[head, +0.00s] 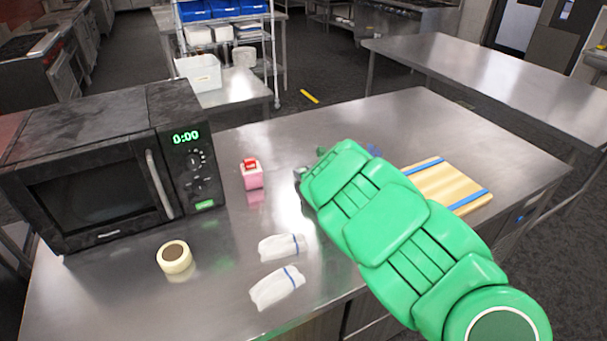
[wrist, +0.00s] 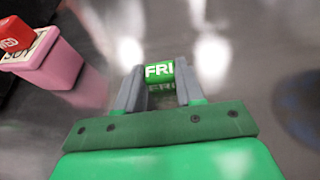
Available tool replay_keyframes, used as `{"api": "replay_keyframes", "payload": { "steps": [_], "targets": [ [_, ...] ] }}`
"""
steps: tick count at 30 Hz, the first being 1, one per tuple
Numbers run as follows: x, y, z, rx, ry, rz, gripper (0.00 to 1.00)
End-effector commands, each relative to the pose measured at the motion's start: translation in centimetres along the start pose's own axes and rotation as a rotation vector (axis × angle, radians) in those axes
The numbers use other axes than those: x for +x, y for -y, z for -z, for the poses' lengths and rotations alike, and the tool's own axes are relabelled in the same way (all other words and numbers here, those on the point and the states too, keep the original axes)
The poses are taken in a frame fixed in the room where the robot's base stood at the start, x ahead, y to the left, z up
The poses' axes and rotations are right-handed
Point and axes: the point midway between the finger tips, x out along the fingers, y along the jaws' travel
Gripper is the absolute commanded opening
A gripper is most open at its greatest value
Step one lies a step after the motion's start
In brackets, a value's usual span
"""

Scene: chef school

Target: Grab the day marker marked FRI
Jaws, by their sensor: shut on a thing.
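The day marker marked FRI (wrist: 159,73) is a small green block with white letters, seen in the wrist view. It sits between the two grey fingers of my gripper (wrist: 158,88), which are shut on it. I cannot tell whether the marker touches the table. In the head view my green arm hides the marker and most of my gripper (head: 301,178).
A pink box with a red block (head: 251,173) stands left of my gripper, near a black microwave (head: 105,165). A tape roll (head: 174,257) and two white cloth items (head: 277,287) lie in front. A wooden board with blue bands (head: 447,184) lies right of my arm.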

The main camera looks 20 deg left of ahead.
Motion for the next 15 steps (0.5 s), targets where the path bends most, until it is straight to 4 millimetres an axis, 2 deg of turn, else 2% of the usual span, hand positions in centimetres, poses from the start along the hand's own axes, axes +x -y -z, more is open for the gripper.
{"api": "replay_keyframes", "payload": {
  "steps": [11,15],
  "targets": [
    [-1.2,0.1,-2.9,-0.005,0.003,0.001,0.08],
    [-2.4,-0.3,-3.4,-0.004,-0.001,0.001,0.08]
  ]
}}
